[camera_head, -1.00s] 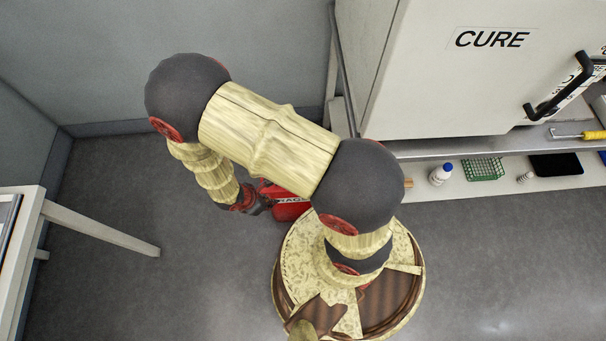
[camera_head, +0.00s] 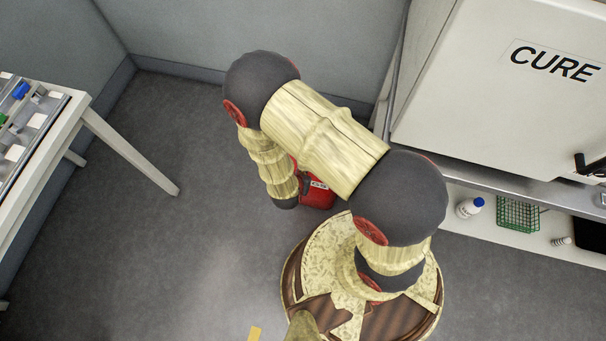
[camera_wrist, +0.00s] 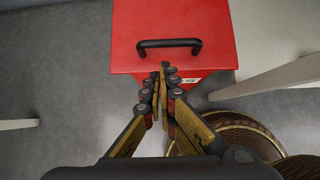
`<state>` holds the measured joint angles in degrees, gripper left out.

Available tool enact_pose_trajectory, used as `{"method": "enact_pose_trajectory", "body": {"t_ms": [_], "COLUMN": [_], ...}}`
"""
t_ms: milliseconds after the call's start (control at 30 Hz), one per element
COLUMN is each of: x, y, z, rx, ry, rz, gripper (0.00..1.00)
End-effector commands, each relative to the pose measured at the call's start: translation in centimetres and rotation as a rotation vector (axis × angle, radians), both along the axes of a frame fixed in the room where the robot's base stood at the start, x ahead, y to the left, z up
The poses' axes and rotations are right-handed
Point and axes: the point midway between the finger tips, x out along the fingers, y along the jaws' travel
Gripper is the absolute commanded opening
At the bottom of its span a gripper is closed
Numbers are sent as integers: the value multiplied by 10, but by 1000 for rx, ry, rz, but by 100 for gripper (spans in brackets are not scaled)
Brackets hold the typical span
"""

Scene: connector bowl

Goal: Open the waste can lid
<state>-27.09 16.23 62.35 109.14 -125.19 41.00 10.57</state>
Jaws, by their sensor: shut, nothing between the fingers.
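The red waste can (camera_head: 318,196) stands on the floor beneath my arm, and the arm hides most of it in the head view. In the wrist view its red lid (camera_wrist: 215,30) lies flat and looks closed, with a black bar handle (camera_wrist: 170,43) across it. A strip of the can's front with a white label shows below the lid edge. My gripper (camera_wrist: 163,68) is shut and empty, its fingertips by the lid's front edge, just short of the handle in the picture. I cannot tell whether they touch the can. The fingers are mostly hidden in the head view.
A white table (camera_head: 78,115) with a tray of parts stands at the left. A white cabinet marked CURE (camera_head: 490,110) stands at the right, above a shelf with a white bottle (camera_head: 470,207) and a green basket (camera_head: 518,213). Grey floor is clear between table and can.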

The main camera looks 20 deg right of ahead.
Motion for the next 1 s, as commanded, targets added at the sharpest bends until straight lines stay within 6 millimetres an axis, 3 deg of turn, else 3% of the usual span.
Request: {"method": "enact_pose_trajectory", "body": {"t_ms": [100,400,1000], "x": [10,29,32], "y": [-9,-22,-21], "z": [-22,-50,-48], "rx": [-1,0,6], "ry": [1,0,8], "rz": [-5,-3,-1], "gripper": [0,0,0]}}
